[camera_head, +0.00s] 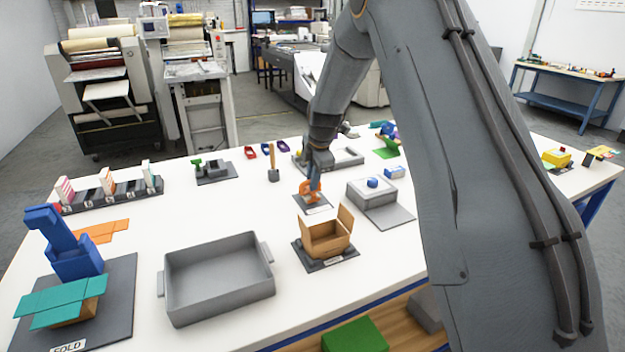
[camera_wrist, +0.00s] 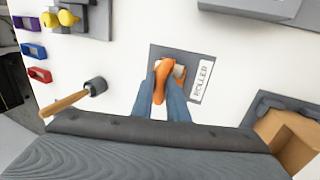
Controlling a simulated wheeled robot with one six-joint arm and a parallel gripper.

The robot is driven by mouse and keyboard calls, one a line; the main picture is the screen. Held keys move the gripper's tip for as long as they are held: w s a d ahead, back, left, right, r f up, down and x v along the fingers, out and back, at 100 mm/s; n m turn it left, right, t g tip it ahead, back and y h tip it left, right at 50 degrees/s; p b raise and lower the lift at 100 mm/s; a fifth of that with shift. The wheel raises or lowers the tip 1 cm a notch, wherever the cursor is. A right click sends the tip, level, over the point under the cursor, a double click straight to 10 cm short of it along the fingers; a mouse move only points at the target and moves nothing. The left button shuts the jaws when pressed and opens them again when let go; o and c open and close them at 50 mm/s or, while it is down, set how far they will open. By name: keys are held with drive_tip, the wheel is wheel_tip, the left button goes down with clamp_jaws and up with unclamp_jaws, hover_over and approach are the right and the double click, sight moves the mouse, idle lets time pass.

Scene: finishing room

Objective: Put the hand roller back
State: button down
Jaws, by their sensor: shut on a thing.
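The hand roller (camera_wrist: 160,82) is orange with a pale roller part. My gripper (camera_wrist: 165,84) has its blue fingers shut on it. In the head view the orange roller (camera_head: 307,192) and my gripper (camera_head: 314,184) are low over a small grey mat (camera_head: 322,209) near the table's middle. In the wrist view this mat (camera_wrist: 168,54) lies under the roller and bears a white label reading ROLLER. I cannot tell whether the roller touches the mat. My fingers hide part of it.
An open cardboard box (camera_head: 325,238) stands just in front, on a dark mat. A grey block with a blue knob (camera_head: 372,184) is to the right. A wooden-handled tool (camera_head: 273,165) stands to the left. A large grey tray (camera_head: 218,277) is at front left.

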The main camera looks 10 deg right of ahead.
drive_tip(key=shift+f, duration=0.25)
drive_tip(key=shift+s+f+b, duration=0.15)
drive_tip(key=shift+f+b, duration=0.15)
drive_tip(key=shift+f, duration=0.1)
drive_tip(key=c, duration=1.7)
unclamp_jaws()
drive_tip(key=shift+f, duration=0.1)
drive_tip(key=shift+c, duration=0.2)
drive_tip(key=shift+s+f, duration=0.1)
drive_tip(key=shift+r+p, duration=0.4)
drive_tip(key=shift+r, duration=0.1)
drive_tip(key=b+v, duration=0.4)
drive_tip(key=v, duration=0.8)
drive_tip(key=shift+w+r, duration=0.3)
drive_tip(key=shift+r, duration=0.15)
